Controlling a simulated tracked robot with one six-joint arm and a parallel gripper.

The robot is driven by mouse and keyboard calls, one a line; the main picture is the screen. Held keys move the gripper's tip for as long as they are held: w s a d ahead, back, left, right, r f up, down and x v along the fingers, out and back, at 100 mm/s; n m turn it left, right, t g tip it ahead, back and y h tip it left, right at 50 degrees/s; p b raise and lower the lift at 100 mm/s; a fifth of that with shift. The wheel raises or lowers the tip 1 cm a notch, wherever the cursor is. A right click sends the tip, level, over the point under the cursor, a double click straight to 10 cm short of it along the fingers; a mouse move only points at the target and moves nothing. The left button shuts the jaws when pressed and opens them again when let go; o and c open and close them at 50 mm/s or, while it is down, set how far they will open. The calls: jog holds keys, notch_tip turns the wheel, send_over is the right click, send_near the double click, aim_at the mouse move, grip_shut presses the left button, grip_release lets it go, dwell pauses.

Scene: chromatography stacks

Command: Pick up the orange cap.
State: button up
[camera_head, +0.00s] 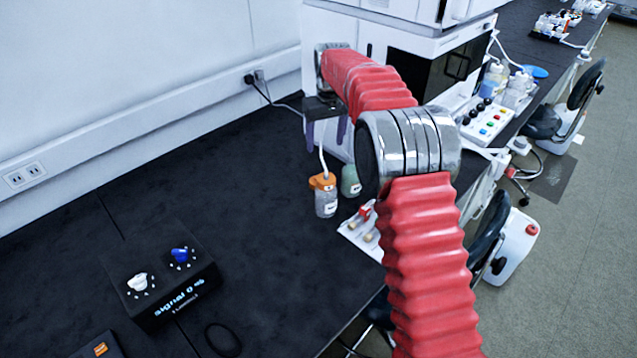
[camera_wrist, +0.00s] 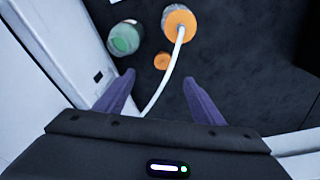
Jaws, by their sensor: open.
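A small round orange cap (camera_wrist: 162,61) lies on the dark bench in the wrist view, just beyond my fingertips and between their lines. I cannot pick it out in the head view. A clear bottle with an orange top (camera_head: 322,182) stands below my gripper; its top also shows in the wrist view (camera_wrist: 175,20), with a white tube (camera_wrist: 178,62) rising from it. My gripper (camera_head: 327,138) points down, its purple fingers apart and empty, also in the wrist view (camera_wrist: 158,79). The tube passes between the fingers in the picture; whether it touches them is unclear.
A green bottle (camera_head: 350,181) stands right beside the orange-topped one. A white tray (camera_head: 362,238) with small vials lies nearer. A white instrument (camera_head: 346,75) rises close behind my gripper. A black signal box (camera_head: 157,277) sits at left; the bench between is clear.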

jog(key=shift+g, duration=0.3)
jog(key=f, duration=0.1)
jog(key=w+a+f, duration=0.1)
jog(key=f, duration=0.1)
jog(key=w+f, duration=0.1)
jog(key=shift+w+a+f, duration=0.1)
jog(key=shift+a+f, duration=0.25)
jog(key=shift+w+a+f, duration=0.1)
jog(key=shift+w+f, duration=0.05)
jog(key=shift+f, duration=1.25)
jog(key=shift+w+a+f, duration=0.1)
jog(key=shift+w+f, duration=0.05)
jog(key=shift+f, duration=1.3)
jog(key=shift+w+f, duration=0.15)
jog(key=shift+f, duration=1.25)
jog(key=shift+w+a+f, duration=0.1)
jog(key=shift+w+f, duration=0.1)
jog(key=shift+f, duration=1.1)
jog(key=shift+w+a+f, duration=0.1)
jog(key=shift+w+f, duration=0.1)
jog(key=shift+f, duration=1.05)
jog(key=c, duration=1.1)
